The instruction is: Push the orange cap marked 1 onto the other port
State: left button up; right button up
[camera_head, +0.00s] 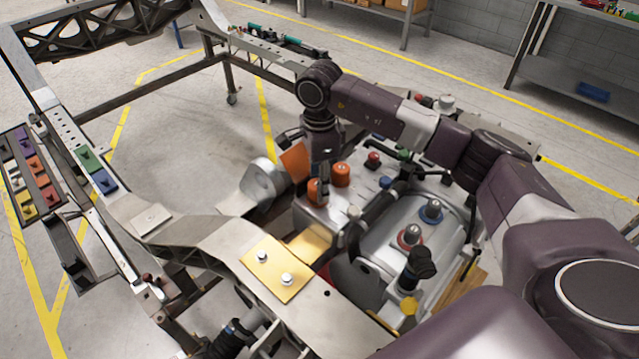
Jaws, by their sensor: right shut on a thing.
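My right gripper (319,184) reaches down from above over the silver block (318,217) in the middle of the chassis. It is shut on an orange cap (313,193), which is at the top of the block near its left side. The fingers partly hide this cap, and I cannot tell whether it is seated on a port. A second orange cap (341,174) stands upright just to the right of the gripper. No number can be read on either cap. The ports under the caps are hidden. My left gripper is not in view.
A red knob (373,159) and a blue fitting (385,182) stand right of the caps. Grey chassis rails (210,240) surround the block. A tray of coloured parts (35,175) is at far left.

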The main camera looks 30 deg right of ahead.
jog(key=shift+f+b, duration=0.5)
jog(key=shift+f, duration=0.05)
jog(key=o, duration=0.9)
jog(key=shift+s+r, duration=0.1)
